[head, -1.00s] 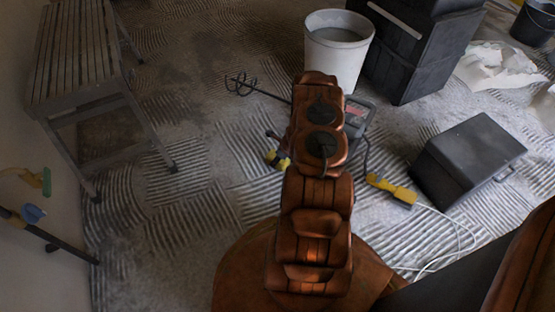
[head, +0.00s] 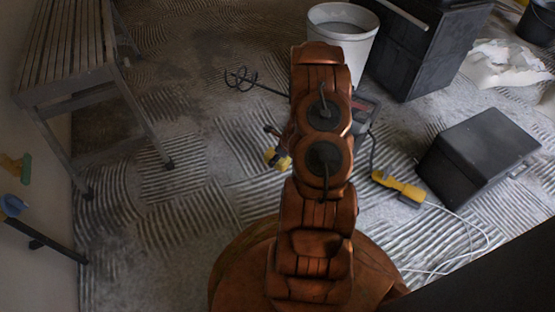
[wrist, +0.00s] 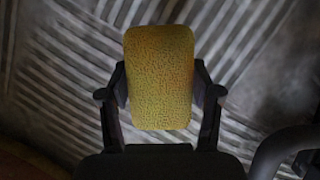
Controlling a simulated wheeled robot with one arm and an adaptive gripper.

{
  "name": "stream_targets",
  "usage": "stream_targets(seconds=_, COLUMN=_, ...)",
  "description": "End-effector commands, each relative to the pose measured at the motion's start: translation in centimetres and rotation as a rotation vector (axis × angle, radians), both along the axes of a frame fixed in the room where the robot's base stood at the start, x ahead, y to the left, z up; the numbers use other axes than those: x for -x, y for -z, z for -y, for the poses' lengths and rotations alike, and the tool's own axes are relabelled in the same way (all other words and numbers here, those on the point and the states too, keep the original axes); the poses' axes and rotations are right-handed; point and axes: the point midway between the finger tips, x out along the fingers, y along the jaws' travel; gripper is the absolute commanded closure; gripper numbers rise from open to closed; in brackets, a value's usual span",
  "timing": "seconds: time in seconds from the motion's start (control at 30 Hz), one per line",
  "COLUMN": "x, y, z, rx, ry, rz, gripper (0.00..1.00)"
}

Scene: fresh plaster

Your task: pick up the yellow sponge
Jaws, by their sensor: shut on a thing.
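The yellow sponge (wrist: 160,78) stands upright between the two dark fingers of my gripper (wrist: 160,92) in the wrist view. In the head view my arm hides most of the gripper. A small yellow patch, likely the sponge (head: 279,160), shows at the arm's left edge. I cannot tell how high it is above the floor.
A slatted grey stool (head: 75,65) stands at the left. A white bucket (head: 342,38), a dark cabinet (head: 412,55) and a black box (head: 480,155) stand beyond and to the right. A yellow socket block (head: 400,187) with a pale cable lies on the ridged floor.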

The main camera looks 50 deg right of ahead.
Motion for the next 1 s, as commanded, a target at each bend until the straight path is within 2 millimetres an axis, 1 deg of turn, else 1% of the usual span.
stream_targets(seconds=0.03, x=0.3, y=0.6, z=-0.3, rx=-0.001, ry=0.001, rz=-0.002, gripper=0.66)
stream_targets(seconds=0.2, x=1.0, y=-0.1, z=-1.4, rx=-0.001, ry=0.002, rz=0.001, gripper=0.66)
stream_targets(seconds=0.4, x=2.2, y=-0.2, z=-2.9, rx=-0.003, ry=0.003, rz=-0.003, gripper=0.66)
stream_targets(seconds=0.57, x=2.6, y=-0.4, z=-3.7, rx=-0.005, ry=-0.002, rz=-0.003, gripper=0.66)
stream_targets(seconds=0.8, x=3.9, y=-0.5, z=-4.9, rx=0.001, ry=0.000, rz=-0.006, gripper=0.66)
stream_targets(seconds=0.93, x=4.4, y=-0.8, z=-6.2, rx=-0.002, ry=-0.003, rz=-0.003, gripper=0.66)
stream_targets(seconds=1.0, x=5.0, y=-0.8, z=-6.7, rx=-0.001, ry=-0.002, rz=-0.005, gripper=0.66)
